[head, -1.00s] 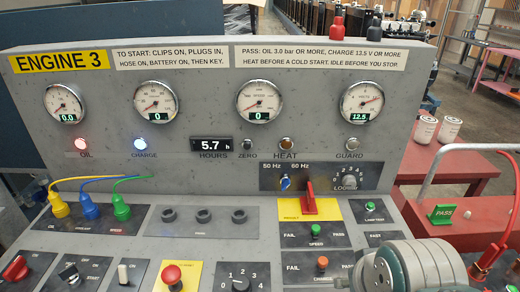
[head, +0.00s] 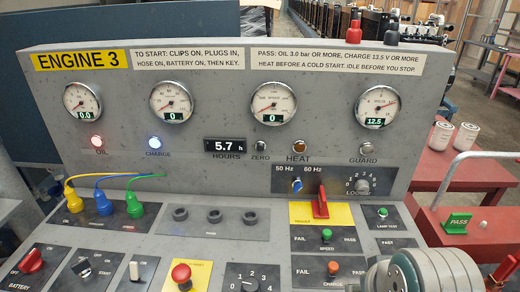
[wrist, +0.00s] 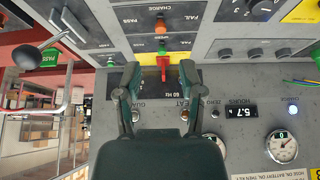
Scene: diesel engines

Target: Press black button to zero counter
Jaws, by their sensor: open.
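The small dark zero button (head: 261,145) sits on the upright grey panel, just right of the hours counter (head: 225,146), which reads 5.7 h. In the wrist view, which is upside down, the button (wrist: 215,114) and the counter (wrist: 240,112) lie to the right of my gripper (wrist: 156,72). My gripper is open and empty, with its two fingers apart in front of the panel. The red lever (wrist: 163,67) shows between the fingertips. The button is unobstructed in both views. In the head view my arm fills the lower right corner, and the fingers are not visible.
The heat button (head: 299,146) is right of zero. The red lever (head: 321,203) stands out below it on a yellow plate. A red bench (head: 470,205) stands right.

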